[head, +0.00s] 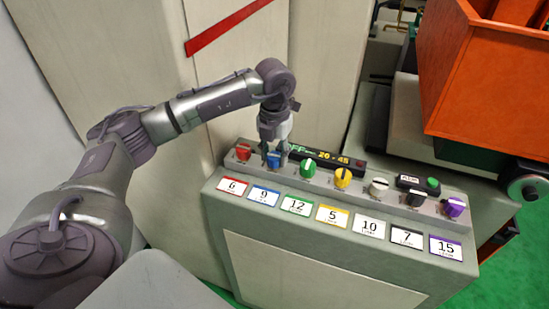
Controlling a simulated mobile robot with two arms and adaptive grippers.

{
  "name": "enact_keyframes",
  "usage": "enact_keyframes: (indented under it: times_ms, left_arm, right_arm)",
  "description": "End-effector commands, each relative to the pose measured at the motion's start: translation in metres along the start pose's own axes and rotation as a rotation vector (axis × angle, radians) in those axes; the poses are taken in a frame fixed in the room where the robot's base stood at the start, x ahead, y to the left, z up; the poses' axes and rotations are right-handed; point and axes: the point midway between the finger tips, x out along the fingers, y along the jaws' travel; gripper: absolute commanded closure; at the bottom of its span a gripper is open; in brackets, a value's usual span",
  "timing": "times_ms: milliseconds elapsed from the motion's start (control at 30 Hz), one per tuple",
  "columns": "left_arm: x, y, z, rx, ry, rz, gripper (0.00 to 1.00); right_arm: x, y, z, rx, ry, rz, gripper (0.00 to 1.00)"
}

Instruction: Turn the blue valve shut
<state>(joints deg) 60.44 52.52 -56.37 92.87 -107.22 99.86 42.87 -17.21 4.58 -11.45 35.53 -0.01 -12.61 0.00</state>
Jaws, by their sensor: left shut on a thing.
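The blue valve (273,160) is a small blue knob, second from the left in a row of coloured knobs on top of a grey console (225,200). A white label reading 9 with a blue edge (263,195) sits below it on the sloped front. My left gripper (274,157) reaches down from above and is shut on the blue valve. Its fingers hide part of the knob, and the way the knob points is too small to tell. My right gripper is not in the view.
A red knob (243,152) stands close to the left of the blue one and a green knob (308,168) close to the right. Yellow, white, black and purple knobs follow. A lit display (330,157) lies behind them. An orange bin (480,80) stands at the upper right.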

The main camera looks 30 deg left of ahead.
Motion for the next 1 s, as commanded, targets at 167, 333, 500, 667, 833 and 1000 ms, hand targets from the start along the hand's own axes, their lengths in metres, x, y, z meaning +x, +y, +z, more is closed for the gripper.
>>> enact_keyframes:
  times_ms: [167, 333, 500, 667, 833, 1000]
  left_arm:
    - [-0.0008, 0.0003, 0.0011, 0.062, -0.004, -0.001, 0.94]
    - [-0.0016, 0.0003, 0.0012, 0.091, -0.005, -0.001, 0.94]
    - [-0.002, 0.0003, 0.0012, 0.099, -0.005, -0.001, 0.94]
    - [-0.0021, 0.0003, 0.0012, 0.099, -0.005, -0.001, 0.94]
    - [-0.0022, 0.0003, 0.0013, 0.099, -0.005, -0.001, 0.49]
    - [-0.0013, 0.0003, 0.0008, 0.098, -0.003, -0.001, 0.34]
  right_arm:
    - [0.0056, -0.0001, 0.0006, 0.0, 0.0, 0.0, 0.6]
    - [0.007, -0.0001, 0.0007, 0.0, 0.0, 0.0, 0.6]
    - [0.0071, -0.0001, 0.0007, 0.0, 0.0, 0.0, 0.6]
    - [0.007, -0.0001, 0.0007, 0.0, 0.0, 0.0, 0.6]
    - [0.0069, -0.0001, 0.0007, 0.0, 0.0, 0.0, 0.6]
    - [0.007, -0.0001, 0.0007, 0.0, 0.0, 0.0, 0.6]
